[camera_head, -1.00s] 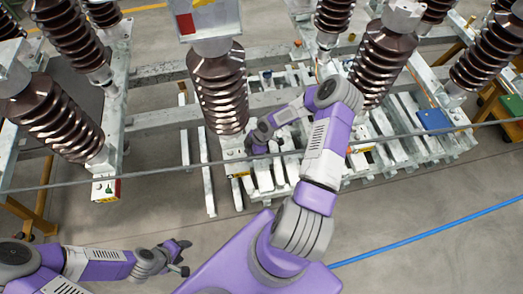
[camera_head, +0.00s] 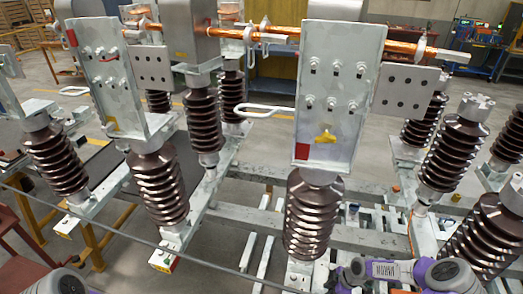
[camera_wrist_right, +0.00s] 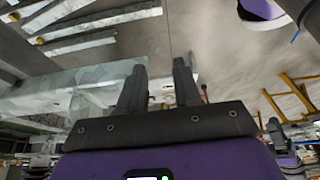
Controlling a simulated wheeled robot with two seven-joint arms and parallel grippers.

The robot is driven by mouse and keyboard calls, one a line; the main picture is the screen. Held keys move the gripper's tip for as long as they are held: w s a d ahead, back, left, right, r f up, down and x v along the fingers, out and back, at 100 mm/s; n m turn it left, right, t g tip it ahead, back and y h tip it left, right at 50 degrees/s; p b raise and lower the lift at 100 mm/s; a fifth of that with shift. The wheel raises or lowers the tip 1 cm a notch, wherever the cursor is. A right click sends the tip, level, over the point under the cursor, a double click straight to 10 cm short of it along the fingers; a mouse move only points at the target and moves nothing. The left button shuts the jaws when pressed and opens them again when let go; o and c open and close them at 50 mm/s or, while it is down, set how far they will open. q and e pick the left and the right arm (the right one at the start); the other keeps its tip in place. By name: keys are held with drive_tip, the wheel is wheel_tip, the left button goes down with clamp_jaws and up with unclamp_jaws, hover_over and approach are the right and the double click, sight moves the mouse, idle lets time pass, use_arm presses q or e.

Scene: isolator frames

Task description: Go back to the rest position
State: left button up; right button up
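My right arm lies along the lower right edge of the head view. Its gripper (camera_head: 345,274) is small there, near the base of the middle insulator column. In the right wrist view the two dark fingers of the right gripper (camera_wrist_right: 159,88) stand apart with nothing between them, so it is open and empty. A piece of my left arm shows at the lower left corner of the head view. I cannot make out the left gripper in either view; it seems to be below the picture.
Brown ribbed insulators (camera_head: 313,215) stand on a grey metal frame (camera_head: 376,240). Plates (camera_head: 335,85) and a copper bar (camera_head: 190,28) sit above them. A thin grey bar (camera_head: 130,234) crosses in front. Bare floor (camera_head: 130,270) shows at the lower left.

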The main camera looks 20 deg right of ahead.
drive_tip(key=a+m, duration=0.1)
drive_tip(key=a, duration=0.3)
drive_tip(key=w+a+y, duration=0.1)
drive_tip(key=a, duration=0.2)
drive_tip(key=a+m, duration=0.1)
drive_tip(key=a, duration=0.3)
drive_tip(key=shift+w+a+r+m+y, duration=0.15)
drive_tip(key=shift+a+r+m+y, duration=0.1)
drive_tip(key=shift+a+m+y, duration=0.1)
drive_tip(key=s+a+r+m+g+h, duration=0.1)
drive_tip(key=s+a+m, duration=0.45)
drive_tip(key=a, duration=0.25)
drive_tip(key=s+a+m+g, duration=0.1)
drive_tip(key=s+a+m, duration=0.45)
drive_tip(key=a, duration=0.35)
wheel_tip(320, 180, down, 8)
drive_tip(key=b, duration=0.8)
drive_tip(key=shift+d+m, duration=0.2)
drive_tip(key=shift+m, duration=0.25)
